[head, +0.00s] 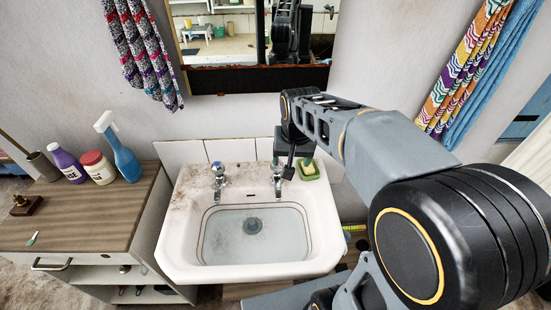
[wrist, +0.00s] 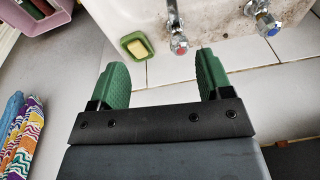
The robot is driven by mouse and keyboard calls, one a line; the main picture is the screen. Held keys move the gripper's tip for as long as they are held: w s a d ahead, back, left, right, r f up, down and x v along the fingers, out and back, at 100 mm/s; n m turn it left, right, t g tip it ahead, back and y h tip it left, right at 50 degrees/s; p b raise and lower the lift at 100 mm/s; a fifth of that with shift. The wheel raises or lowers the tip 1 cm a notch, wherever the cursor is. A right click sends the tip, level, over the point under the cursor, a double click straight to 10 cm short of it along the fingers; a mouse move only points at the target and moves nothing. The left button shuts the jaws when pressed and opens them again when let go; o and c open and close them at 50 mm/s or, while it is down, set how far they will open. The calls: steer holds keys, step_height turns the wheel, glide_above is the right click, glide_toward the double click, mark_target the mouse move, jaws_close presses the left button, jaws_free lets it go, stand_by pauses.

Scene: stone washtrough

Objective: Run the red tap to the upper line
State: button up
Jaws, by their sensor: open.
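The white washbasin (head: 172,240) has dark lines around its inner wall. A bluish tint inside looks like shallow clear water over the drain (head: 253,226); I cannot tell its exact level. The red tap (wrist: 179,45) is at the basin's back right in the head view (head: 278,188). The blue tap (head: 218,180) is at the back left; it shows in the wrist view (wrist: 267,25) too. No stream from either spout can be made out. My gripper (wrist: 204,62) is open and empty, its green fingers apart, with the red tap beyond and between the fingertips, not touching.
A green soap dish (head: 308,172) with yellow soap sits right of the red tap, close to my gripper. A mirror (head: 225,80) hangs above the basin. A wooden cabinet (head: 90,215) with bottles stands left. Towels (head: 465,70) hang at right.

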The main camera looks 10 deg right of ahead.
steer(key=w+f+m+g+p, duration=0.2)
steer(key=w+f+m+p, duration=0.1)
steer(key=w, duration=1.1)
steer(key=shift+m, duration=0.3)
steer(key=f, duration=0.8)
steer(key=f+p, duration=0.1)
steer(key=f, duration=0.3)
steer(key=shift+a+f, duration=0.25)
steer(key=shift+f, duration=0.7)
steer(key=shift+c, duration=0.3)
steer(key=c, duration=0.9)
